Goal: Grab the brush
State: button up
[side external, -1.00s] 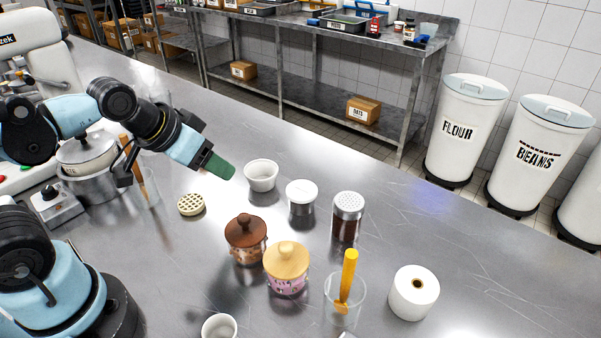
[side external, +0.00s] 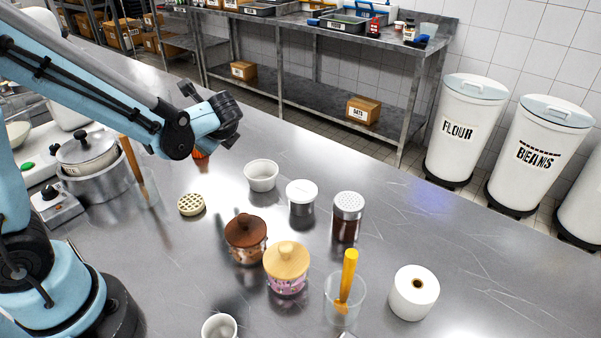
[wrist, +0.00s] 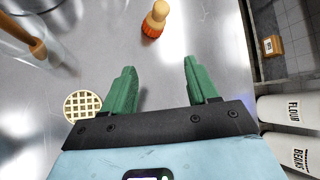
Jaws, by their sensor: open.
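The brush (wrist: 154,20) has a pale wooden handle and orange bristles. It is on the metal worktop near the top of the wrist view, beyond my green fingertips and apart from them. In the side view only a bit of its orange part (side external: 201,154) shows below my arm; the rest is hidden. My gripper (wrist: 159,67) is open, with bare worktop between its two green fingers. In the side view the fingers are hidden behind my wrist.
A waffle-patterned disc (wrist: 83,106) lies left of my fingers. A glass with a wooden-handled tool (side external: 147,190) stands to the left. A white bowl (side external: 262,176), lidded jars (side external: 246,240) and a shaker (side external: 347,218) stand on the worktop (side external: 420,225) toward the right and front.

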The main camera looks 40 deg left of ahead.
jog(key=a+f+m+y, duration=0.1)
jog(key=a, duration=0.2)
jog(key=w+a+f+m+y, duration=0.1)
jog(key=a+f+m, duration=0.1)
jog(key=a, duration=0.1)
jog(key=w+a+f+m+g+y, duration=0.1)
jog(key=a+f, duration=0.1)
jog(key=shift+w+a+f+m+y, duration=0.1)
jog(key=shift+w+a+m+y, duration=0.2)
jog(key=shift+a, duration=0.1)
jog(key=x, duration=0.4)
jog(key=shift+a+r, duration=0.15)
jog(key=shift+r, duration=0.25)
jog(key=shift+w+a+f, duration=0.2)
jog(key=shift+a+f, duration=0.1)
jog(key=shift+a, duration=0.25)
jog(key=shift+c, duration=0.2)
grip_shut()
jog(key=shift+r, duration=0.1)
